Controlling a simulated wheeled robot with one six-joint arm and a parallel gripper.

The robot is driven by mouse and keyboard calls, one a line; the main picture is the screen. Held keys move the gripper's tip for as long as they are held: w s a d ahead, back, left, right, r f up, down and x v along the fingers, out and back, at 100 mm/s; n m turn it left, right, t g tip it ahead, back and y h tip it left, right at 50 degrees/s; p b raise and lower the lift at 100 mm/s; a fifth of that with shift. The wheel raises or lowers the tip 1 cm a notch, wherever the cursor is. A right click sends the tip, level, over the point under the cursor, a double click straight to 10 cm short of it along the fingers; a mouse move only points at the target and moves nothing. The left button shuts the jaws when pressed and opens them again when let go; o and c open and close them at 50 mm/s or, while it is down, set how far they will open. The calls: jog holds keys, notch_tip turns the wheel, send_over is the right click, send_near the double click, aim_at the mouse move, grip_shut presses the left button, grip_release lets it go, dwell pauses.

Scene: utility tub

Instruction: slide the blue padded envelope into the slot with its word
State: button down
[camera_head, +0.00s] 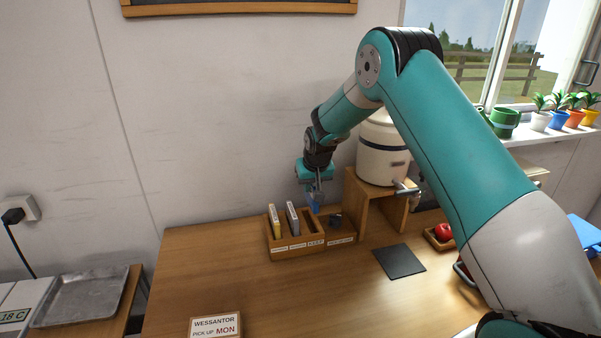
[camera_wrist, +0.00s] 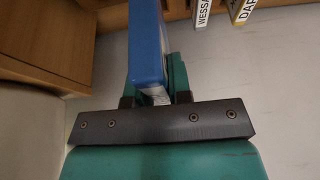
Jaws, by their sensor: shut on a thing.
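The blue padded envelope (camera_head: 313,205) is held in my gripper (camera_head: 316,190), upright, at the right part of the wooden slot rack (camera_head: 279,254). In the wrist view the blue envelope (camera_wrist: 147,45) stands between my shut fingers (camera_wrist: 155,92). I cannot tell whether its lower end is above the rack or inside a slot. A yellow-edged envelope (camera_head: 275,221) and a grey one (camera_head: 292,219) stand in slots to the left. Labels run along the rack's front; one reads KEEP (camera_head: 316,243), the others are too small to read.
A small wooden box with a dark item (camera_head: 336,221) adjoins the rack's right side. A cream dispenser (camera_head: 383,155) on a wooden stand (camera_head: 360,198) is close to the right. A WESSANTOR PICK UP MON card (camera_head: 215,326) lies in front. The table before the rack is clear.

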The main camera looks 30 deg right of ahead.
aim_at(310, 200)
jog(key=shift+w+a+f, duration=0.1)
jog(key=shift+w, duration=0.3)
jog(key=shift+f+b, duration=1.6)
jog(key=shift+f, duration=1.4)
jog(key=shift+s, duration=0.2)
jog(key=shift+f+b, duration=1.9)
jog(key=shift+f, duration=0.3)
jog(key=c, duration=1)
grip_release()
jog(key=shift+o, duration=0.2)
jog(key=shift+r, duration=0.1)
